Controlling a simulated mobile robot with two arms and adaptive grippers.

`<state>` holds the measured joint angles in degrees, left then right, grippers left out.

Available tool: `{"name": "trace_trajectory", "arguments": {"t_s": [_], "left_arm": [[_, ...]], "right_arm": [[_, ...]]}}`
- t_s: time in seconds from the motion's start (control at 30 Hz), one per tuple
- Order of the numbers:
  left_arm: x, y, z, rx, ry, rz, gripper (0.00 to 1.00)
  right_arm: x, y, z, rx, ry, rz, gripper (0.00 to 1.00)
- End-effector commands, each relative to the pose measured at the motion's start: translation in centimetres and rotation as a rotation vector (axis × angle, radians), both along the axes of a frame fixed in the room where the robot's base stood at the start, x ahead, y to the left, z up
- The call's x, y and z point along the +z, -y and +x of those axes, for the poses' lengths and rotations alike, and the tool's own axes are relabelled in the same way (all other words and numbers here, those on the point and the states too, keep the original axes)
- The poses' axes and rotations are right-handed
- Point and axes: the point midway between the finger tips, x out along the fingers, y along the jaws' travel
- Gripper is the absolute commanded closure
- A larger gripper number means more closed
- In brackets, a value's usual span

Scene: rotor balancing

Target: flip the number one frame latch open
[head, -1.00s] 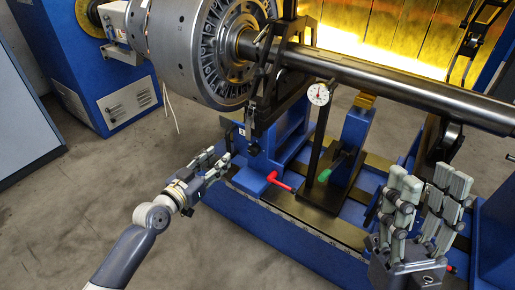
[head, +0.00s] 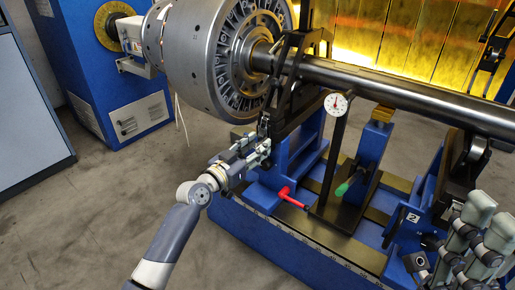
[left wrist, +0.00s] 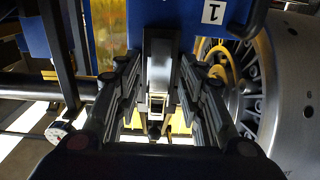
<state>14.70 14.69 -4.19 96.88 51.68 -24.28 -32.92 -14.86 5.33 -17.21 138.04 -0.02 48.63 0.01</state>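The number one frame carries a white label "1" (left wrist: 212,12) on its blue face in the left wrist view. Just below that face, a grey latch bar (left wrist: 160,62) lies between the two spread fingers of my left gripper (left wrist: 160,82). I see no clear contact between the fingers and the bar. In the head view my left gripper (head: 262,148) is at the front of the blue number one frame (head: 305,140), below the rotor, and hides the latch and its label. My right gripper (head: 478,232) is open and empty at the lower right.
The large rotor (head: 185,60) and its shaft (head: 410,88) lie above and behind my left gripper. A dial gauge (head: 336,104), a red handle (head: 290,197) and a green handle (head: 345,187) stand to its right. Frame number two (head: 412,216) is farther right. The floor at left is clear.

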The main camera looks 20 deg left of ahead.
Motion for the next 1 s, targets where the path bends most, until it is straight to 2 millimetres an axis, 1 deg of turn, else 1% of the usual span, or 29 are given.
{"name": "trace_trajectory", "arguments": {"t_s": [0.13, 0.4, 0.43, 0.47, 0.5, 0.57, 0.6, 1.0], "left_arm": [[-0.03, 0.31, 0.71, -0.001, 0.0, -0.001, 0.63], [0.03, 0.33, 0.79, -0.001, -0.001, 0.0, 0.63], [0.02, 0.33, 0.79, -0.001, -0.001, 0.0, 0.68], [0.02, 0.33, 0.79, -0.001, -0.001, 0.0, 0.75], [0.02, 0.33, 0.79, -0.001, -0.001, 0.0, 0.84], [0.02, 0.32, 0.79, -0.001, -0.001, 0.0, 0.97], [0.02, 0.31, 0.78, -0.001, -0.001, 0.0, 1.0], [0.16, 0.31, 0.94, -0.001, -0.008, 0.004, 1.0]], "right_arm": [[0.07, -0.07, 0.11, 0.0, 0.005, -0.003, 0.56], [0.26, -0.06, 0.06, 0.0, 0.011, -0.003, 0.56], [0.26, -0.06, 0.06, 0.0, 0.011, -0.003, 0.56], [0.26, -0.06, 0.06, 0.0, 0.011, -0.003, 0.56], [0.26, -0.05, 0.06, 0.0, 0.011, -0.002, 0.56], [0.26, -0.04, 0.05, 0.0, 0.011, -0.002, 0.56], [0.26, -0.04, 0.05, 0.0, 0.011, -0.001, 0.56], [0.5, 0.04, -0.01, -0.001, 0.009, 0.004, 0.56]]}}
